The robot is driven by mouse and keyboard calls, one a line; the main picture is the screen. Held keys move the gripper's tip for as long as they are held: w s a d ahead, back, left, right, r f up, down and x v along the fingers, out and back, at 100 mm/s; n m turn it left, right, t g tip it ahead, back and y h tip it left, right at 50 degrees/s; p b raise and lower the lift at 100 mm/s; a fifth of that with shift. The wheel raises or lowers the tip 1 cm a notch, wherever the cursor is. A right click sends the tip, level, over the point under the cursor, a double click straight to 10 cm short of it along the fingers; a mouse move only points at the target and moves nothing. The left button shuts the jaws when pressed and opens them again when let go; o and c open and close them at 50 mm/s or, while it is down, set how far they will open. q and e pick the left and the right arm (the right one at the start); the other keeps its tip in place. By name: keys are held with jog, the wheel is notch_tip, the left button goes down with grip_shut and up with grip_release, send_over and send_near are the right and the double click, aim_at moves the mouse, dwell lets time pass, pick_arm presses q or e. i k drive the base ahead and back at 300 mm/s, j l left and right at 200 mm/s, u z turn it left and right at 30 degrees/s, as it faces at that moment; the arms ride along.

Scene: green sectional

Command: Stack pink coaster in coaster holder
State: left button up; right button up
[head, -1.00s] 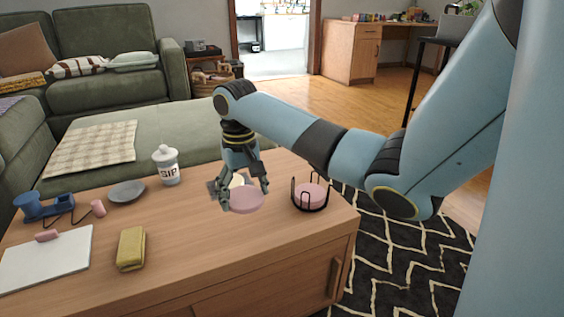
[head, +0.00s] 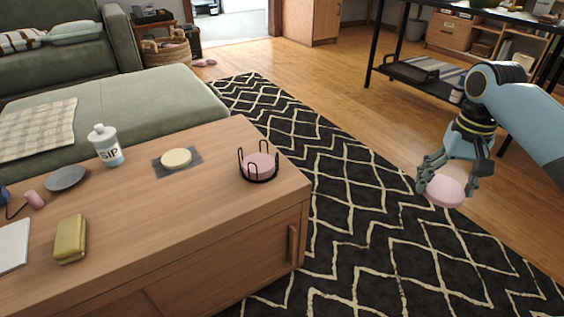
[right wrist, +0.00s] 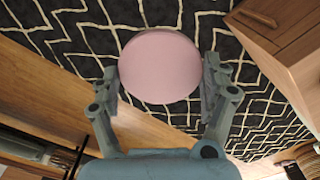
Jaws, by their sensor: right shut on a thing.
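My right gripper (head: 453,184) is shut on a round pink coaster (head: 446,191) and holds it in the air over the patterned rug, right of the table. In the right wrist view the coaster (right wrist: 160,66) sits between the two fingers of the gripper (right wrist: 160,82). The coaster holder (head: 241,166), a black wire rack with upright prongs, stands on the table near its right end, well left of the gripper. A pink coaster (head: 259,164) lies inside it. My left gripper does not show.
The wooden table (head: 170,225) bears a white SIP jar (head: 106,147), a cream disc on a dark square (head: 176,158), a grey dish (head: 65,178) and a yellow sponge-like block (head: 70,239). A black shelf (head: 430,85) stands behind my right arm. The rug (head: 350,220) is clear.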

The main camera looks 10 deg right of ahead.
aim_at(175, 159)
jog(key=z, duration=0.15)
jog(key=i+l, duration=0.2)
jog(key=i+l+u, duration=0.1)
jog(key=l, duration=0.35)
jog(key=i+l, duration=0.2)
jog(key=i+l+u, duration=0.1)
jog(key=l, duration=0.35)
jog(key=i+u, duration=0.1)
jog(key=u, duration=1.6)
